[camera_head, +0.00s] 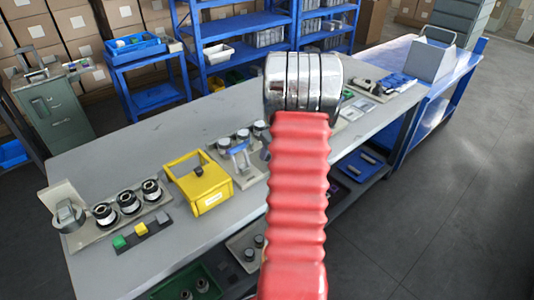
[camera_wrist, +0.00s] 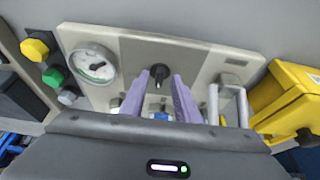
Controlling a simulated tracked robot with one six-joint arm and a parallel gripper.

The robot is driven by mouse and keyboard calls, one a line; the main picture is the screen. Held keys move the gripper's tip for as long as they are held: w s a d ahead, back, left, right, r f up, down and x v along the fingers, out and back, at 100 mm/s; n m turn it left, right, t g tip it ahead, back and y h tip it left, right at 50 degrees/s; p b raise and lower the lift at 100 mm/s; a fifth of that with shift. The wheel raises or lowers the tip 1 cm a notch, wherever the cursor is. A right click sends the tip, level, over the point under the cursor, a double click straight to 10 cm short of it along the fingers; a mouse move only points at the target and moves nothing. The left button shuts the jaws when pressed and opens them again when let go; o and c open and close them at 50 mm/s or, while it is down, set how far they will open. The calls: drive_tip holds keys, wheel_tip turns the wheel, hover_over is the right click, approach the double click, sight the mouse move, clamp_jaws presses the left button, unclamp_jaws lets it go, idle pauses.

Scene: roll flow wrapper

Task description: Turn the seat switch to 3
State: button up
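In the wrist view, a small black knob (camera_wrist: 159,71) sits on an upright beige panel (camera_wrist: 205,62). It looks like the seat switch, but I can read no numbers, and its setting cannot be told. My gripper (camera_wrist: 161,78) has two pale purple fingers standing apart, one on each side just below the knob, with a gap between them. Whether they touch it cannot be told. Small white and blue parts (camera_wrist: 160,115) show low between the fingers. In the head view, my own red arm sleeve blocks the middle, and my gripper is hidden.
A round gauge (camera_wrist: 94,64) is left of the knob, and a grey metal handle (camera_wrist: 242,105) is to the right. Yellow (camera_wrist: 36,48) and green (camera_wrist: 52,77) buttons are farther left. A yellow box (camera_wrist: 290,95) stands at the right. The grey bench (camera_head: 130,150) has bare patches.

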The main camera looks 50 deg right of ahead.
drive_tip(key=shift+r, duration=0.15)
drive_tip(key=shift+s+r, duration=0.1)
drive_tip(key=shift+r, duration=0.1)
drive_tip(key=v, duration=1.3)
drive_tip(key=shift+s+f, duration=0.1)
idle(0.3)
